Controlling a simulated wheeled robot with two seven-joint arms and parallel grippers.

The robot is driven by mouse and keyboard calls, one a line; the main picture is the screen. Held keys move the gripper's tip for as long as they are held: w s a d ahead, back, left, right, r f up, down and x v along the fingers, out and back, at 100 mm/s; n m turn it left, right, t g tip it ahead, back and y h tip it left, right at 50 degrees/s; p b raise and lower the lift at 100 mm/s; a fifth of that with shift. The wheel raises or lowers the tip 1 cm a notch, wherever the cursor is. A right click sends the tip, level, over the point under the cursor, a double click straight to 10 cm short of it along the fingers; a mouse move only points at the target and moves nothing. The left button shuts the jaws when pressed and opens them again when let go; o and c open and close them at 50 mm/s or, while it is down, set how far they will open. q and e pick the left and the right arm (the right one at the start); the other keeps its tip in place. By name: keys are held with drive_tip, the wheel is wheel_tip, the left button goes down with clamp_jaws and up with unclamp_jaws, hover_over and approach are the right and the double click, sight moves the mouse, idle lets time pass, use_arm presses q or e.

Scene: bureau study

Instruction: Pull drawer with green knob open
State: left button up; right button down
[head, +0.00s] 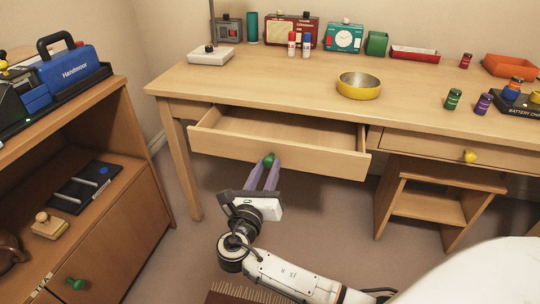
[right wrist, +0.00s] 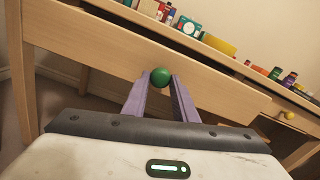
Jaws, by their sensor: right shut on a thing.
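The drawer (head: 280,142) with the green knob (head: 268,160) is pulled out from under the wooden desk (head: 290,82), and its empty inside shows in the head view. My right gripper (head: 263,172) is at the drawer front with its purple fingers shut on the green knob. In the right wrist view the green knob (right wrist: 160,76) sits between the fingertips, against the drawer front (right wrist: 110,60). My left gripper is not in view.
A closed drawer with a yellow knob (head: 470,156) is at the right. A wooden stool (head: 432,205) stands below it. A cabinet (head: 115,200) with another green knob (head: 75,283) is at the left. Open floor lies before the drawer.

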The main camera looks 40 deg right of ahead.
drive_tip(key=p+v, duration=0.2)
drive_tip(key=v, duration=0.3)
drive_tip(key=shift+s+a, duration=0.15)
drive_tip(key=c, duration=1.4)
unclamp_jaws()
drive_tip(key=shift+c, duration=0.2)
